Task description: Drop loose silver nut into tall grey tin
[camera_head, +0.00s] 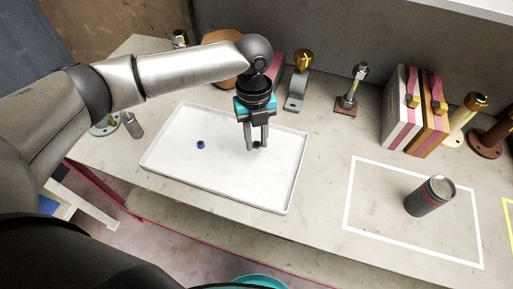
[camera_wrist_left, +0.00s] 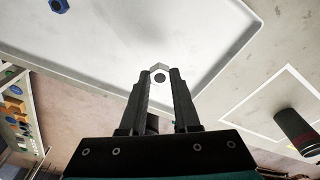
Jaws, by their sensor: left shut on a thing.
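My left gripper (camera_head: 257,147) is over the right part of the white tray, fingers pointing down. In the left wrist view its fingertips (camera_wrist_left: 160,75) are closed on the small silver nut (camera_wrist_left: 159,77), whose dark hole shows between them. In the head view the nut is mostly hidden by the fingers. The tall grey tin (camera_head: 430,195), with a dark reddish band, stands upright inside a white outlined rectangle to the right of the tray. It also shows at the right of the left wrist view (camera_wrist_left: 296,130). My right gripper is not in view.
The white tray (camera_head: 180,120) also holds a blue nut (camera_head: 200,145). Along the back stand a gold-topped bracket (camera_head: 302,62), a bolt on a brown base (camera_head: 352,88) and striped blocks (camera_head: 403,110). The table between tray and tin is clear.

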